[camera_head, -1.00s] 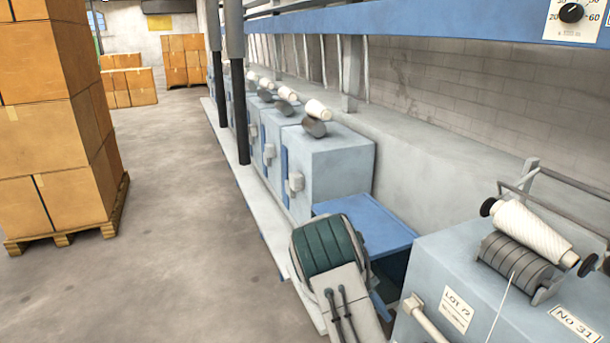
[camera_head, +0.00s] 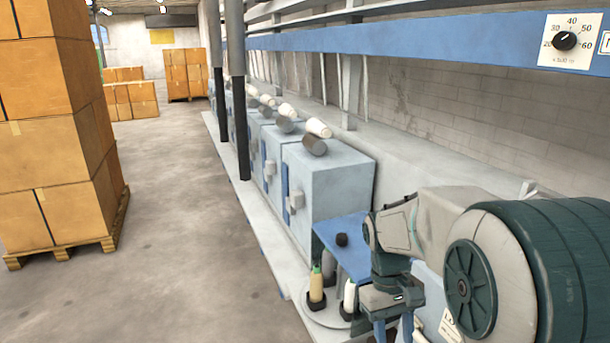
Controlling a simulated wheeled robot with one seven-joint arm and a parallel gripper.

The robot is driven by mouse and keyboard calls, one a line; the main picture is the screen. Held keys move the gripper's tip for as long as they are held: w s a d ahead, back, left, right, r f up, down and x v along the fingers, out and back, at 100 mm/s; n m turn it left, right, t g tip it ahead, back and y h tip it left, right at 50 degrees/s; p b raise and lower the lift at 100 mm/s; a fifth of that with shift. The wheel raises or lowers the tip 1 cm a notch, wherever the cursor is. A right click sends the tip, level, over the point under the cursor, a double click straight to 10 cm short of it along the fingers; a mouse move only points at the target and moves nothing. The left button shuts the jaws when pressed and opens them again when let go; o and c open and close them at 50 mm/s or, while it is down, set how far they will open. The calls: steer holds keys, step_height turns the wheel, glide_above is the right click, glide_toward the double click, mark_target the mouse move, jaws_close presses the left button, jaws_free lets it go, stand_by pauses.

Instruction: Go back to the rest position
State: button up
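My gripper (camera_head: 393,328) points down at the lower right, in front of the blue machines. Its two blue fingers stand apart with a gap between them. My arm's grey and dark green links fill the lower right and hide most of the nearest machine.
A yellowish bobbin (camera_head: 316,286) and a white bobbin (camera_head: 349,298) stand upright on a round grey plate (camera_head: 325,319), left of my gripper. A blue shelf (camera_head: 330,231) is behind them. Stacked cartons (camera_head: 60,150) stand on a pallet at left. The aisle floor (camera_head: 180,240) is clear.

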steer(key=s+a+r+m+t, duration=0.1)
steer(key=s+r+t, duration=0.1)
steer(key=s, duration=0.3)
steer(key=s+r+m+t+y+p, duration=0.1)
steer(key=s+r+m+t, duration=0.1)
steer(key=s+r+t, duration=0.1)
steer(key=shift+s+a+t+p, duration=0.35)
steer(key=shift+s+t, duration=0.25)
steer(key=shift+s, duration=0.25)
